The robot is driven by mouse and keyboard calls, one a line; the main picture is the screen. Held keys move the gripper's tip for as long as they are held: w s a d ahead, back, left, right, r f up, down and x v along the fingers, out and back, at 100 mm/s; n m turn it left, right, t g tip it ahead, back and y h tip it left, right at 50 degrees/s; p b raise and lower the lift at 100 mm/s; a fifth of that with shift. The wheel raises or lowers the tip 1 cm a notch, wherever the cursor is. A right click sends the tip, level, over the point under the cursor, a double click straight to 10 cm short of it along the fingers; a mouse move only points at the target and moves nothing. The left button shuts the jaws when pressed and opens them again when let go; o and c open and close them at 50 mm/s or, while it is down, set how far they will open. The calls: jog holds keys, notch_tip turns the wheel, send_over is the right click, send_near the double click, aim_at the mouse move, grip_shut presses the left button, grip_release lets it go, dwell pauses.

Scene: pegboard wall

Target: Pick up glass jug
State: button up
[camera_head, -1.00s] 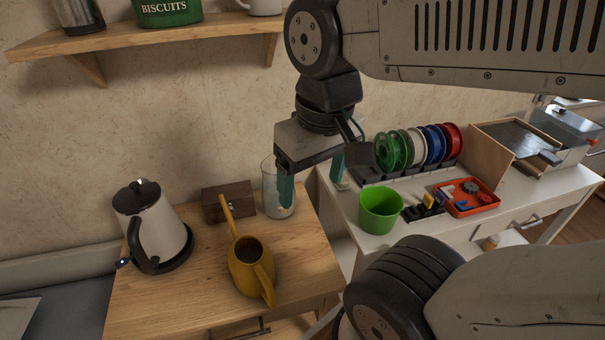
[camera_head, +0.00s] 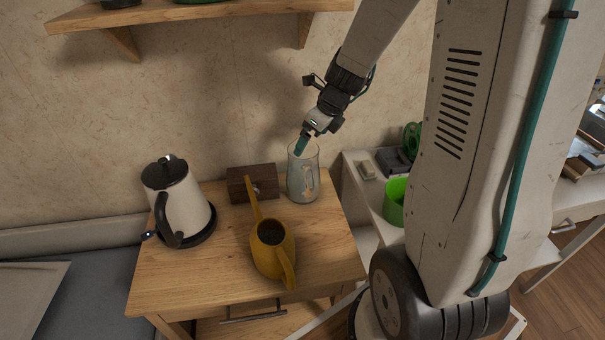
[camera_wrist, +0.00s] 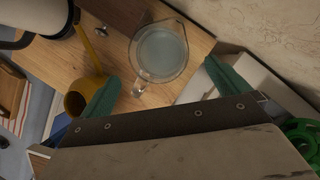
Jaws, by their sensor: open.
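The glass jug (camera_head: 303,176) is clear and stands upright at the back right corner of the wooden table, its handle toward the front right. In the wrist view the jug (camera_wrist: 160,52) shows from above, with its handle toward my gripper. My gripper (camera_head: 303,146) is just above the jug's rim in the head view. In the wrist view its two teal fingers (camera_wrist: 165,88) are wide apart with nothing held between them. The jug lies beyond the fingertips there. One finger overlaps the jug's top in the head view, and I cannot tell whether they touch.
A yellow watering can (camera_head: 272,248) stands in front of the jug, its spout pointing up and left. A dark wooden box (camera_head: 251,184) is just left of the jug. A kettle (camera_head: 178,200) stands farther left. A green cup (camera_head: 396,201) is on the white table at right.

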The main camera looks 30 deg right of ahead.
jog(key=x, duration=0.6)
jog(key=shift+w+a+f, duration=0.2)
jog(key=shift+w+f, duration=0.05)
jog(key=shift+w, duration=0.1)
jog(key=c, duration=1.9)
